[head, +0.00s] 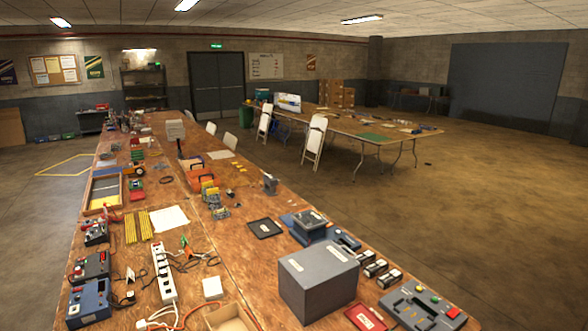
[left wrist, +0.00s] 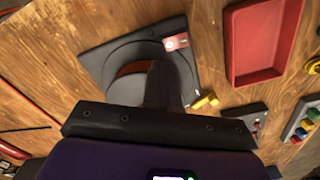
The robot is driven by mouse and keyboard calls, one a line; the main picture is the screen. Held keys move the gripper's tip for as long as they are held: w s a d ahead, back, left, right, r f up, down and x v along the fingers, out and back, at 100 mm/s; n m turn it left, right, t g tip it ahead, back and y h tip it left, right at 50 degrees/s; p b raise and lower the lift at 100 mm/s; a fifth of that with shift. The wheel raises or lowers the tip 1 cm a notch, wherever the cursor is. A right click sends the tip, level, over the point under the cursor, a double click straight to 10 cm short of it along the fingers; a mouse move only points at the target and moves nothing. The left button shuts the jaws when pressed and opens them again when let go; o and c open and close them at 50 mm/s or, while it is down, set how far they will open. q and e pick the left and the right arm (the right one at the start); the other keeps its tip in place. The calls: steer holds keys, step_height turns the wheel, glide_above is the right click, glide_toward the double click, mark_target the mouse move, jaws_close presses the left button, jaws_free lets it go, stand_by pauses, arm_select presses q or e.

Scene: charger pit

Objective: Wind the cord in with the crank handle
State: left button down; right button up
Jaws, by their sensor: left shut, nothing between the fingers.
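In the left wrist view my left gripper (left wrist: 163,78) is shut and empty, its fingers pointing down over a dark square unit (left wrist: 103,58) with a round ring. An orange-red part (left wrist: 133,68) shows inside the ring, partly hidden by the fingers. A small yellow piece (left wrist: 205,102) lies just right of the fingers, at the unit's edge. I cannot tell whether it is the crank handle, and I cannot tell whether the fingers touch the unit. No cord is clearly made out there. Neither gripper shows in the head view.
A red tray (left wrist: 232,45) and a device with coloured buttons (left wrist: 300,128) lie right of the unit. In the head view a grey box (head: 318,285), a power strip (head: 163,272) and a button panel (head: 425,305) crowd the near table. Floor to the right is open.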

arm_select(q)
steer(key=shift+w, duration=0.1)
steer(key=shift+s+d+f+b, duration=0.1)
steer(key=shift+s+d+b, duration=0.3)
steer(key=shift+s+b, duration=0.35)
steer(key=shift+s+d, duration=0.2)
steer(key=shift+s, duration=0.3)
steer(key=c, duration=1.8)
jaws_free()
steer(key=o, duration=1.7)
